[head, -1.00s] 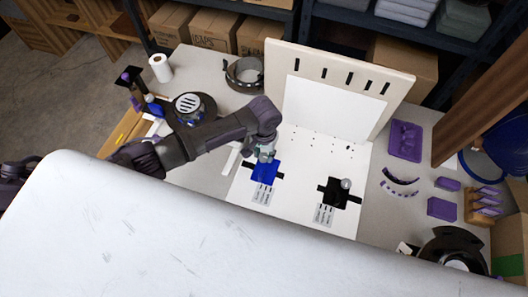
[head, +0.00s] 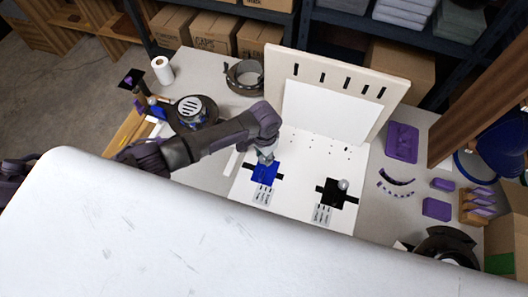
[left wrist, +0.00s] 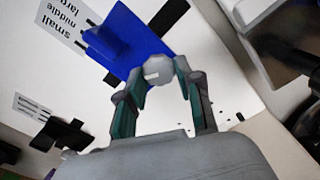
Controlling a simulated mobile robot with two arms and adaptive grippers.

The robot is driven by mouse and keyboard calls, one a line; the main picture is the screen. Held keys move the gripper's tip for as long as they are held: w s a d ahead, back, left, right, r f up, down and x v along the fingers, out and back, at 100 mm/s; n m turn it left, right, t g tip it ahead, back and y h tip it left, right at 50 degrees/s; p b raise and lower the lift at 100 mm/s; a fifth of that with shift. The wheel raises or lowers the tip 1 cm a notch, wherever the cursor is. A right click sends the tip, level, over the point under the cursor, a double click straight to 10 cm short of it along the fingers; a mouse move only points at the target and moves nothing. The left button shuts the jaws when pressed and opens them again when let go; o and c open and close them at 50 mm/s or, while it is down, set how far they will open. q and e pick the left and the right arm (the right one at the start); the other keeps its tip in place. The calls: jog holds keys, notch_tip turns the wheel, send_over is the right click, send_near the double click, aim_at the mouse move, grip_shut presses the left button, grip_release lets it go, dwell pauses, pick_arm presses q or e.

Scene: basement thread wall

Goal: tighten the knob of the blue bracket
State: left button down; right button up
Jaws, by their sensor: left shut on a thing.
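The blue bracket (head: 265,173) lies on the white board left of the black bracket; it also fills the upper middle of the left wrist view (left wrist: 125,38). Its round grey knob (left wrist: 158,70) sits between the fingertips of my left gripper (left wrist: 160,80), which is shut on it. In the head view my left gripper (head: 266,157) comes down at the bracket's far edge and hides the knob there. My right gripper is not in view.
The black bracket (head: 330,193) with its own grey knob (head: 343,184) stands to the right. An upright slotted panel (head: 335,85) rises behind. Purple parts (head: 402,142) lie at the right. A large pale surface (head: 200,230) covers the foreground.

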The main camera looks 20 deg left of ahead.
pick_arm(q)
jog(key=m+p, duration=0.1)
jog(key=m, duration=0.4)
jog(key=shift+d+r+m, duration=0.1)
jog(key=shift+m, duration=0.3)
jog(key=m+p, duration=0.1)
jog(key=m, duration=0.4)
jog(key=shift+m, duration=0.3)
jog(key=shift+s, duration=0.1)
jog(key=c, duration=0.8)
grip_release()
jog(key=shift+o, duration=0.2)
